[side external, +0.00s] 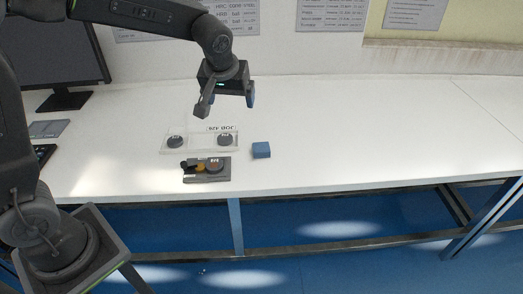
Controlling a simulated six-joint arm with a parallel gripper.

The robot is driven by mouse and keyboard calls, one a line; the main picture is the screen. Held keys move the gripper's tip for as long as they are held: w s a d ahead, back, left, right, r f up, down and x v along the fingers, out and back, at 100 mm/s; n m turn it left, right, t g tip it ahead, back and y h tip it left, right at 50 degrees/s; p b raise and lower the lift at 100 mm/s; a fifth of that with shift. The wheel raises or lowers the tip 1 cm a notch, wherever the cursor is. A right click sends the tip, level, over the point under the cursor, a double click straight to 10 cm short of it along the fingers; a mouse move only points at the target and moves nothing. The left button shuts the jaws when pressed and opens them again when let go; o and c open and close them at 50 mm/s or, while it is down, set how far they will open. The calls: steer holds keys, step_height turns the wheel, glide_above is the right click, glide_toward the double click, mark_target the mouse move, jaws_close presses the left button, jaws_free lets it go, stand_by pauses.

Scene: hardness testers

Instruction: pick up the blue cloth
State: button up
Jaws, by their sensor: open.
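The blue cloth (261,150) is a small folded block lying flat on the white table, right of the clear plate and the dark device. My gripper (226,104) is open and empty, with its two fingers spread apart. It hangs above the table, up and to the left of the cloth in the picture, and does not touch it.
A clear plate with two dark discs (200,141) lies left of the cloth. A small dark device (207,169) sits in front of it. A monitor (60,55) stands at the left. The white table (380,130) is clear on the right; its front edge runs below the cloth.

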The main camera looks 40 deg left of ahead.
mark_target(262, 147)
steer(key=w+a+f+n, duration=0.1)
steer(key=w+f, duration=0.3)
steer(key=f, duration=0.4)
steer(key=w+a+f+n, duration=0.1)
steer(key=w+f, duration=0.4)
steer(key=f, duration=0.4)
steer(key=w+a+f+n+y, duration=0.1)
steer(key=w+f, duration=0.4)
steer(key=f, duration=0.4)
steer(key=shift+w+f+g, duration=0.2)
steer(key=shift+w+g, duration=0.05)
steer(key=shift+g, duration=0.15)
steer(key=c, duration=1)
